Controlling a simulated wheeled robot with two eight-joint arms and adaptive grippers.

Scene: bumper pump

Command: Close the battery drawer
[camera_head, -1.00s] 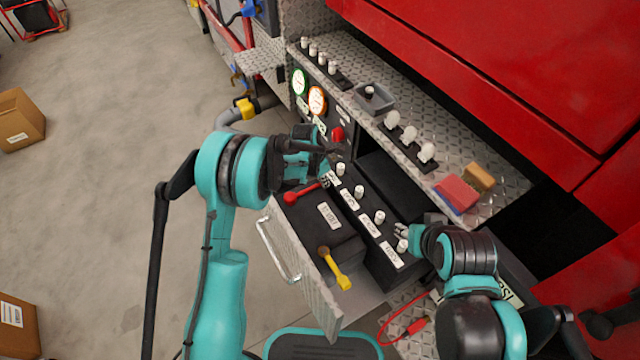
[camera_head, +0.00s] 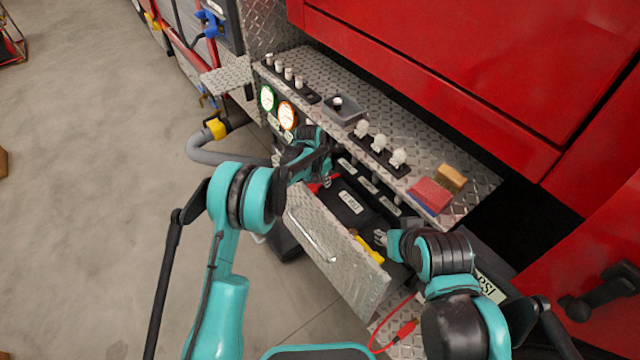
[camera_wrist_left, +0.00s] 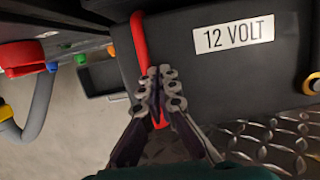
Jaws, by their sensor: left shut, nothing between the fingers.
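The battery drawer (camera_head: 350,271) is part way out below the shelf. Its diamond-plate front carries a bar handle (camera_head: 316,245) on the outer face. Inside is a black battery labelled 12 VOLT (camera_head: 350,203), with a red lever (camera_head: 331,183) and a yellow lever (camera_head: 368,251). My left gripper (camera_head: 326,181) is above the inner left part of the drawer, by the red lever. In the left wrist view the left gripper (camera_wrist_left: 160,75) is shut and empty, overlapping the red lever (camera_wrist_left: 139,45); contact is unclear. My right gripper (camera_head: 380,238) is over the drawer's right part, near the yellow lever; its opening is unclear.
A diamond-plate shelf (camera_head: 455,205) with white knobs, a grey tray (camera_head: 345,110) and red and tan blocks overhangs the drawer. A grey hose (camera_head: 210,151) is at left. A red cable (camera_head: 385,342) lies at lower right. Open floor is at left.

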